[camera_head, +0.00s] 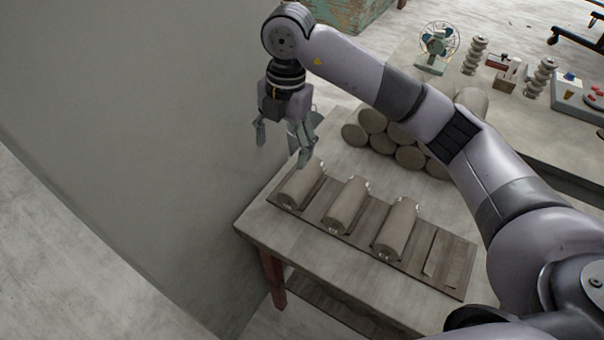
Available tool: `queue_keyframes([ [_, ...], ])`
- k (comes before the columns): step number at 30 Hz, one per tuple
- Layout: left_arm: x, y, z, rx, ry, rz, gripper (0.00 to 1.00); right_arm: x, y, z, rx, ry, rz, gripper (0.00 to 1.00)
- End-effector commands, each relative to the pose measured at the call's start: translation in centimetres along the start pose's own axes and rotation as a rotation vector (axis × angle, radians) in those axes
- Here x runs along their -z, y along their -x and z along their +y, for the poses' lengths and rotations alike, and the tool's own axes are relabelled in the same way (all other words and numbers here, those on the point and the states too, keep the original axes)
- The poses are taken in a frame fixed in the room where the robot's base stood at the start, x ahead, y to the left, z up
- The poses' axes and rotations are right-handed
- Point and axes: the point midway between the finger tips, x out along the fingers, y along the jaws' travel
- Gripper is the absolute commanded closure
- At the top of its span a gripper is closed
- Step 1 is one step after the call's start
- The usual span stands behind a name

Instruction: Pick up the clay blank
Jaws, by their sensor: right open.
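Three grey clay blanks lie side by side on a wooden board (453,262) on the table: a left one (302,184), a middle one (346,206) and a right one (396,229). Several more clay cylinders (372,121) are stacked behind them, partly hidden by my right arm. My right gripper (282,157) hangs pointing down near the table's left edge, above and behind the left blank. It is open and empty, apart from the blanks. My left gripper is not in view.
The table (298,241) stands close to a grey wall (130,120) on the left. A second table at the back right bears a small fan (438,45), ribbed insulators (474,56) and a box with red buttons (583,95). The board's right end is free of blanks.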

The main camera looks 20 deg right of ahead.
Motion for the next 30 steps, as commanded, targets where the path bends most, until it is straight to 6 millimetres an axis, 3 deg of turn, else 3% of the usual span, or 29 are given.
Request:
queue_keyframes([
  [1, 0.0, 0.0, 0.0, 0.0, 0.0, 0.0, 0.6, -1.0, 0.5, -0.5, 0.026, -0.029, -0.038, 0.27],
  [5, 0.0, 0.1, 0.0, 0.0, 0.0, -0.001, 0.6, -2.0, 0.2, -1.2, 0.059, -0.065, -0.074, 0.27],
  [18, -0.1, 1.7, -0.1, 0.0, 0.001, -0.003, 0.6, -2.5, -8.6, -1.8, 0.06, -0.062, -0.07, 0.27],
  [30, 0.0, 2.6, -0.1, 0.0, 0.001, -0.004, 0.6, -2.8, -12.4, -1.8, 0.059, -0.061, -0.07, 0.27],
])
